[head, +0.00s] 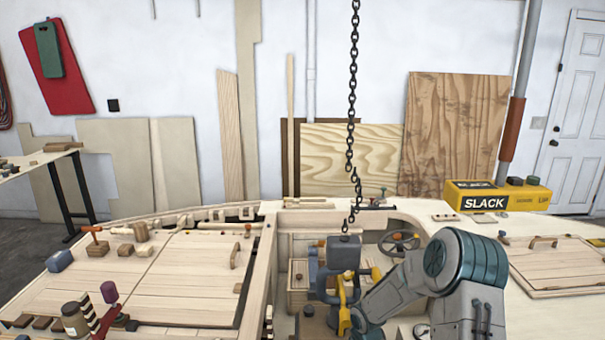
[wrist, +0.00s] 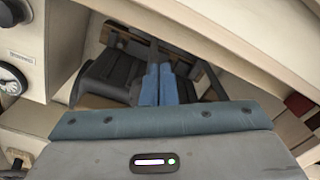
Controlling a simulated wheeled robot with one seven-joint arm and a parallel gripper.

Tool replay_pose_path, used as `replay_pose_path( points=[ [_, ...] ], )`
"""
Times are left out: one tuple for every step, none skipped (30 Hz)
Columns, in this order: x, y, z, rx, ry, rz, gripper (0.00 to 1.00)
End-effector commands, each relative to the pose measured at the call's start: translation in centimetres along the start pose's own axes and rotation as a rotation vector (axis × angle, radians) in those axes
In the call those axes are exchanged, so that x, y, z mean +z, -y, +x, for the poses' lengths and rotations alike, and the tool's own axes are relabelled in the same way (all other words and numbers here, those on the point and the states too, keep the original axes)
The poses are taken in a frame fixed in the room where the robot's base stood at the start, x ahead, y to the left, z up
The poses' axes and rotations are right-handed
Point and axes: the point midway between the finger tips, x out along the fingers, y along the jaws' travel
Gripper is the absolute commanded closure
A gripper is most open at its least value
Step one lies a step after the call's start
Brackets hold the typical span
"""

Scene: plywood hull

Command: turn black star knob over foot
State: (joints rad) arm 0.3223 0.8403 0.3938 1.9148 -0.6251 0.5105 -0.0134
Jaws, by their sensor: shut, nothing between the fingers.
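My gripper (wrist: 159,68) shows in the wrist view as two blue fingers side by side, shut, with nothing between them. It reaches into a gap in the pale plywood structure. A dark grey, ribbed shape (wrist: 108,76) lies just left of the fingers; I cannot tell what it is or whether they touch it. I cannot make out the black star knob or the foot in either view. In the head view my arm reaches down into the hull's open well (head: 291,243), and the gripper cannot be made out there.
A chain (head: 352,85) hangs over a grey block (head: 344,252) in the well, with yellow parts (head: 345,315) close to my arm. A steering wheel (head: 399,243) stands behind. Pale panels (wrist: 240,40) edge the gap, and a round dial (wrist: 12,80) is at left.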

Motion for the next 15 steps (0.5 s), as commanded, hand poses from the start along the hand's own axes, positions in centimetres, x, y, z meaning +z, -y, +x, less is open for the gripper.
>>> replay_pose_path(
  points=[
    [-0.06,-0.01,0.02,0.0,0.0,0.0,1.0],
    [-0.09,-0.03,0.03,0.0,0.0,0.0,1.0],
    [-0.13,-0.04,0.03,0.0,0.0,0.0,1.0],
    [-0.16,-0.06,0.03,0.0,0.0,0.0,1.0],
    [-0.2,-0.07,0.03,0.0,0.0,0.0,1.0],
    [-0.24,-0.09,0.03,0.0,0.0,0.001,1.0],
    [-0.28,-0.11,0.03,0.0,0.0,0.001,1.0],
    [-0.31,-0.13,0.03,0.0,0.0,0.001,1.0],
    [-0.37,-0.15,0.03,0.0,0.0,0.001,1.0],
    [-0.41,-0.16,0.03,0.0,0.0,0.001,1.0],
    [-0.45,-0.18,0.03,0.0,-0.001,0.001,1.0],
    [-0.46,-0.18,0.01,0.0,-0.001,0.001,1.0],
    [-0.47,-0.19,0.01,0.0,-0.001,0.0,1.0],
    [-0.47,-0.19,0.01,0.0,-0.002,0.0,1.0],
    [-0.48,-0.21,0.0,0.0,-0.002,0.0,1.0]
  ],
)
